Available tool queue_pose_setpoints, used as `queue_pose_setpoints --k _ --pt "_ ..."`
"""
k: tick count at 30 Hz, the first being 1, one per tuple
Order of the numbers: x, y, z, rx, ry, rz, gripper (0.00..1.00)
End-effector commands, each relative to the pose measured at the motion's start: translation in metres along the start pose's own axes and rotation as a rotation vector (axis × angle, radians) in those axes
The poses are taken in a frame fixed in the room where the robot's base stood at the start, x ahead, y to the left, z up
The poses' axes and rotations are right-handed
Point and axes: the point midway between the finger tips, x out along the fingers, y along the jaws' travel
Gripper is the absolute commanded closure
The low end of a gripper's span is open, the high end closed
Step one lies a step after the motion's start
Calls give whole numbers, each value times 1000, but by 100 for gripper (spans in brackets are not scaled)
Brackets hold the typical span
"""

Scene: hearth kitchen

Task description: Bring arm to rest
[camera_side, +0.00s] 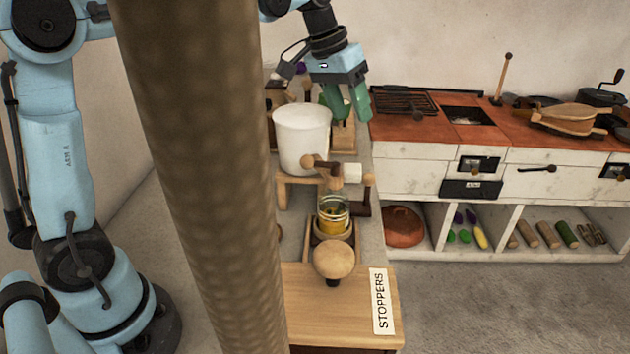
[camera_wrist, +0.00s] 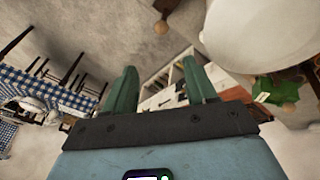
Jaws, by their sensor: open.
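My gripper (camera_side: 347,112) is at the top middle of the side view, raised just behind and to the right of a white pot (camera_side: 301,140). Its two green fingers are spread apart with nothing between them. In the wrist view my gripper (camera_wrist: 161,88) shows the same gap, with the floor and a white cabinet seen beyond it. The white pot also shows large at the upper right of the wrist view (camera_wrist: 258,35). A blue arm of mine stands at the left of the side view.
A thick brown post hides much of the left middle. A glass jar (camera_side: 333,214) and a round wooden knob (camera_side: 334,259) stand before the pot, near a "STOPPERS" label (camera_side: 380,301). A red-topped counter (camera_side: 480,129) with a grill (camera_side: 404,102) lies right. Open air surrounds the fingers' right side.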

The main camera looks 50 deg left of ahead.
Motion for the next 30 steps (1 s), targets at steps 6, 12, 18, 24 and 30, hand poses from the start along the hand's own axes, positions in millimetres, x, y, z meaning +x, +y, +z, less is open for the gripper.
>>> queue_pose_setpoints --k 6,12,18,24,30 --pt "-15 -1 31 98 151 2 44" --pt "-20 -3 62 184 285 -16 44" --pt "-10 -6 107 232 378 -63 44" --pt "16 -14 161 183 361 -131 44" --pt "32 -22 191 121 339 -182 44"
